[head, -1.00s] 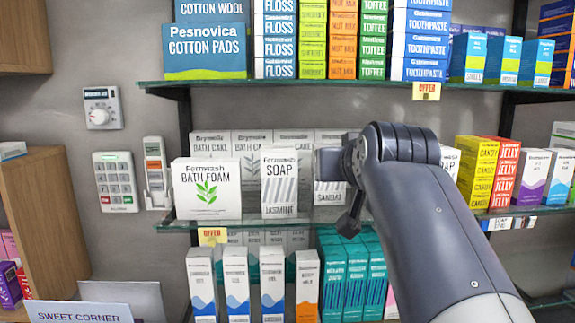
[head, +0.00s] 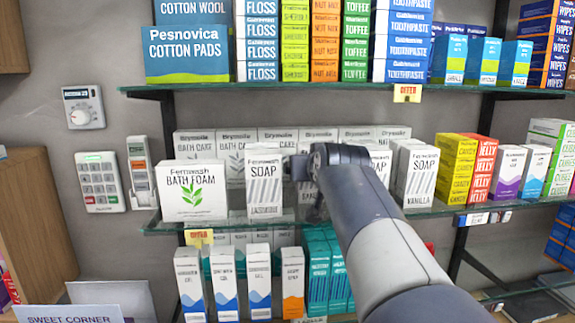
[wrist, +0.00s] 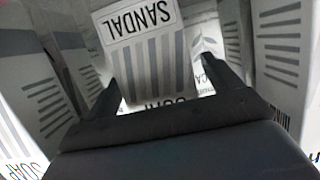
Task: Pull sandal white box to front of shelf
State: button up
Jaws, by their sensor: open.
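The sandal soap box, white with grey stripes, shows in the wrist view (wrist: 150,58) with its SANDAL lettering. My gripper (wrist: 160,78) is open, with one finger on each side of this box. I cannot tell whether the fingers touch it. In the head view my gripper (head: 308,192) is at the middle glass shelf (head: 225,222), just right of the jasmine soap box (head: 264,182). My gripper and arm hide the sandal box there.
White bath foam (head: 191,190) stands left of the jasmine box. Vanilla soap boxes (head: 421,178) stand right of my arm, then yellow candy boxes (head: 455,170). Bath cake boxes (head: 195,142) line the back. Another shelf with cotton pads (head: 186,54) is above.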

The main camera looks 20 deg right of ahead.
jog(key=shift+c, duration=0.3)
jog(key=c, duration=1)
jog(key=shift+c, duration=0.2)
jog(key=shift+s, duration=0.15)
